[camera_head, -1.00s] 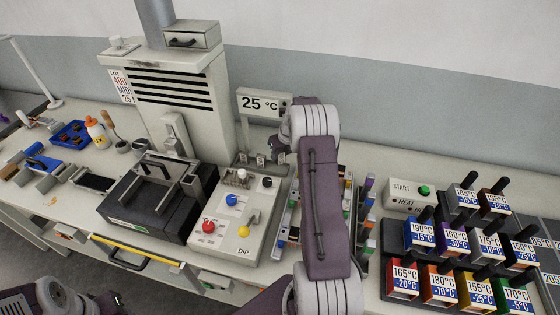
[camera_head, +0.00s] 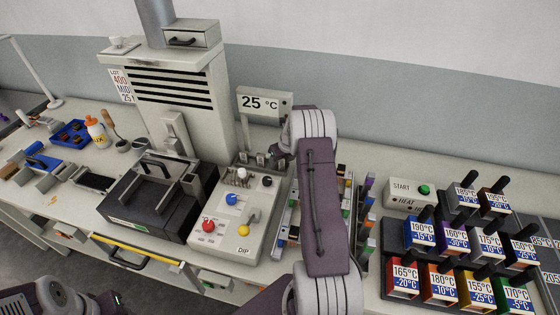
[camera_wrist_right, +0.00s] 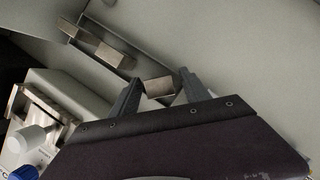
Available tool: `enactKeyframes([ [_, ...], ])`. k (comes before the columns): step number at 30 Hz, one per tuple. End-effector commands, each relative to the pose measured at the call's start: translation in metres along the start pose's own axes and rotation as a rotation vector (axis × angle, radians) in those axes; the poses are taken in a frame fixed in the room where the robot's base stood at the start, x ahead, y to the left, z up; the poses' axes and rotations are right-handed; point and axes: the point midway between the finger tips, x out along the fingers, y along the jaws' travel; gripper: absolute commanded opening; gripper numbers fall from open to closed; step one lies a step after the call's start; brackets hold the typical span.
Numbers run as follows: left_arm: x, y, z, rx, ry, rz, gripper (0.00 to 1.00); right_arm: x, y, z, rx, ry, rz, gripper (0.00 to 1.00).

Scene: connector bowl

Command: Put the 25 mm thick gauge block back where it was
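Small metal gauge blocks stand in a row in a narrow holder (camera_wrist_right: 96,44) in the right wrist view. One block (camera_wrist_right: 159,87) is at the near end, between the fingers of my right gripper (camera_wrist_right: 160,80). The fingers look spread, with a slight gap beside the block; contact on its far side is unclear. Two other blocks (camera_wrist_right: 111,55) and (camera_wrist_right: 69,28) sit farther along. In the head view my right gripper (camera_head: 273,160) is low at the row's right end, partly hidden by its wrist. The block sizes cannot be read. My left gripper (camera_head: 116,300) is at the lower left, small and dark.
The DIP control box (camera_head: 225,238) with coloured knobs is just in front of the row. A 25 °C display (camera_head: 262,103) stands behind it. My right arm covers part of a rack (camera_head: 292,215). Labelled temperature blocks (camera_head: 440,285) fill the right side.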

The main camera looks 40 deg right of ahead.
Motion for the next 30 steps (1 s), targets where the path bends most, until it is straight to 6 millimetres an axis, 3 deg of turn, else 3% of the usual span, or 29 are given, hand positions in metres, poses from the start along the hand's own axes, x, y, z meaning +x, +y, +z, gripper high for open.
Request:
enactKeyframes([
  [5,-0.001,0.0,0.0,0.0,0.0,0.0,0.44,-0.018,-0.001,0.002,0.0,-0.003,-0.001,0.54],
  [12,-0.004,0.0,0.0,0.0,0.0,0.0,0.44,-0.075,-0.001,0.002,-0.001,-0.004,-0.002,0.54],
  [18,-0.005,0.0,-0.001,0.0,0.0,0.0,0.44,-0.11,-0.001,0.002,0.001,-0.003,-0.001,0.54],
  [22,-0.005,0.0,-0.001,0.0,0.0,0.0,0.44,-0.12,0.0,0.001,0.001,0.0,0.001,0.54],
  [30,-0.005,0.0,-0.001,0.0,0.0,0.0,0.44,-0.122,0.0,0.001,0.0,0.0,0.001,0.54],
])
